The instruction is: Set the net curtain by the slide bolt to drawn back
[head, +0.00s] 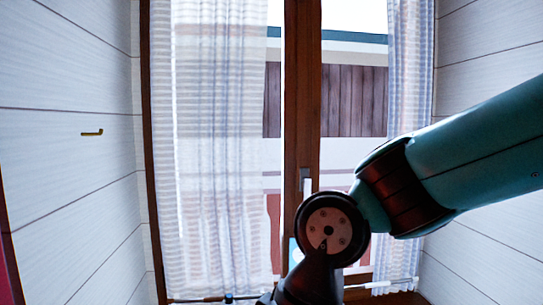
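A sheer white net curtain (215,150) with faint stripes hangs spread across the left window pane, from the left frame almost to the middle post. A second, narrower net curtain (408,110) hangs gathered at the right edge of the right pane, leaving most of that glass bare. I cannot make out a slide bolt for certain. A pale upright handle (307,186) is on the middle post, partly hidden by my arm. My arm enters from the right and bends down in front of the post; my gripper is not visible, and my arm hides the lower middle.
The brown wooden middle post (302,90) divides the window. A thin light rod (395,283) runs near the bottom. A small brass hook (92,133) sticks out of the left white plank wall (70,190). Plank walls close in on both sides.

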